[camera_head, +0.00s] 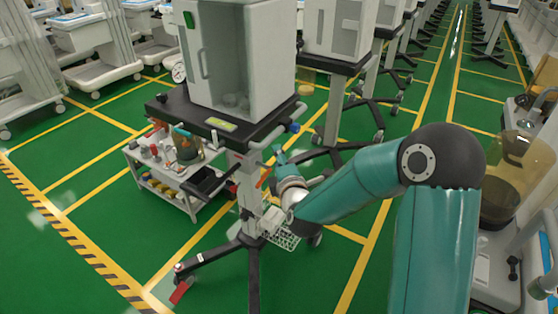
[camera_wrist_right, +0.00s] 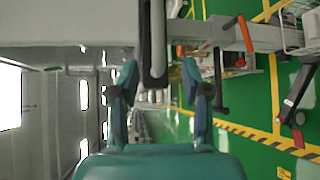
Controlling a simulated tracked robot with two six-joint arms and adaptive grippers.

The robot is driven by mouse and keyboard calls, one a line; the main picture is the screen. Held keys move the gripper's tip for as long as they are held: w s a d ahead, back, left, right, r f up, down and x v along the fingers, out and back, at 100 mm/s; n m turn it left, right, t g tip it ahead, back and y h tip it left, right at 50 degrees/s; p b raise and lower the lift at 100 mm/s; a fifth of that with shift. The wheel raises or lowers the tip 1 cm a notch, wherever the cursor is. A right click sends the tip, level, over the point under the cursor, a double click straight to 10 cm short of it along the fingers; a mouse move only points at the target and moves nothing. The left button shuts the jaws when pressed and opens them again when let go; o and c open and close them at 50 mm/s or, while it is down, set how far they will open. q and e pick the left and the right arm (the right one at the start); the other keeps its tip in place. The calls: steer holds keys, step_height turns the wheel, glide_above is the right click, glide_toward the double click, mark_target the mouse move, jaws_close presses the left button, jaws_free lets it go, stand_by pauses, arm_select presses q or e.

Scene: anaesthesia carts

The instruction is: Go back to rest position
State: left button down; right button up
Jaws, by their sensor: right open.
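My right arm, teal with a dark elbow, reaches from the lower right of the head view to the cart's column. My right gripper (camera_head: 279,156) is beside that column, below the cart's dark top, and partly hard to make out. In the right wrist view my right gripper (camera_wrist_right: 158,70) has its two teal fingers spread apart. A dark narrow bar (camera_wrist_right: 152,45) shows in the gap between them; I cannot tell whether they touch it. No object is held. My left gripper is not in view.
The anaesthesia cart has a white cabinet (camera_head: 238,60), a dark top (camera_head: 215,124) and spread dark legs. A wire basket (camera_head: 283,238) hangs on its column. A low trolley (camera_head: 178,190) with small items stands left. More carts line the back. Green floor is free at front left.

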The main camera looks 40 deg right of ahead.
steer(key=s+a+f+m+g+y+p, duration=0.1)
steer(key=s+a+f+g+y+p, duration=0.3)
steer(key=a+f, duration=0.5)
steer(key=s+a+f+m+g+y+p, duration=0.1)
steer(key=s+a+f+g+y+p, duration=0.15)
steer(key=s+a+f, duration=0.65)
steer(key=s+a+f+m+g+y, duration=0.2)
steer(key=s+a+f+m+g, duration=0.1)
steer(key=s+m, duration=0.3)
steer(key=s+a+f+m+g+y, duration=0.2)
steer(key=s+f+m+g, duration=0.3)
steer(key=m, duration=0.4)
steer(key=shift+s+a+f, duration=0.7)
steer(key=shift+s+a, duration=0.2)
steer(key=shift+s, duration=0.2)
